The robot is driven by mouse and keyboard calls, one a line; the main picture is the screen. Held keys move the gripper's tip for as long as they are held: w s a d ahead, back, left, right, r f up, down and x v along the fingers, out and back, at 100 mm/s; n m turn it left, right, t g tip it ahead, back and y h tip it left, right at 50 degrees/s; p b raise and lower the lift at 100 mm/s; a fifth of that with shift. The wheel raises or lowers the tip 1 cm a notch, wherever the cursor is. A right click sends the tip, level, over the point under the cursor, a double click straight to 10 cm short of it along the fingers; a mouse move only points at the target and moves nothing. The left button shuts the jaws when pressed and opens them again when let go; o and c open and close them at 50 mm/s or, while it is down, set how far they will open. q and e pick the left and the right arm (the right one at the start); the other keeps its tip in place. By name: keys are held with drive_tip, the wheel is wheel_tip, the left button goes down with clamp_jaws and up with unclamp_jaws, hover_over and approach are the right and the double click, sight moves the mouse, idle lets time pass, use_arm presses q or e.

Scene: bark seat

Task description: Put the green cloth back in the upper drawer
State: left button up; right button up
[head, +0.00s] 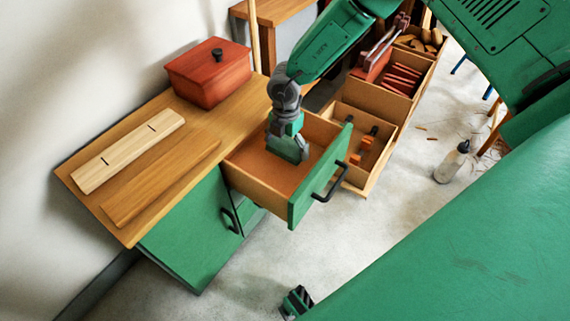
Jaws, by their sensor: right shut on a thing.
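The upper drawer (301,203) of the green cabinet is pulled open, with a wooden inside, a green front and a black handle. My right gripper (288,138) points down into the drawer's opening, near its back part. It is shut on the green cloth (289,150), a small green piece below the jaws. The jaws and the cloth are close in colour, so their border is hard to see. I cannot tell whether the cloth touches the drawer floor.
A red lidded box (207,76), a pale board (130,151) and a darker board (160,182) lie on the wooden top. Open crates (385,120) with tools stand right of the drawer. A bottle (451,162) stands on the floor. Floor before the cabinet is mostly clear.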

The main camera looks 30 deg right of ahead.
sight(284, 168)
drive_tip(key=f, duration=0.1)
drive_tip(key=f+b, duration=0.1)
drive_tip(key=f, duration=0.1)
drive_tip(key=shift+a+f, duration=0.25)
drive_tip(key=shift+a, duration=0.1)
drive_tip(key=shift+a+f+b, duration=0.25)
drive_tip(key=shift+f+b, duration=0.05)
drive_tip(key=shift+f, duration=0.35)
wheel_tip(284, 168, down, 2)
drive_tip(key=shift+d+f+b, duration=0.1)
drive_tip(key=shift+f+b, duration=0.15)
drive_tip(key=shift+b, duration=0.2)
drive_tip(key=shift+d+f, duration=0.15)
drive_tip(key=shift+d, duration=0.1)
drive_tip(key=o, duration=0.8)
use_arm(q)
drive_tip(key=f, duration=0.3)
drive_tip(key=shift+a, duration=0.25)
drive_tip(key=shift+a, duration=0.1)
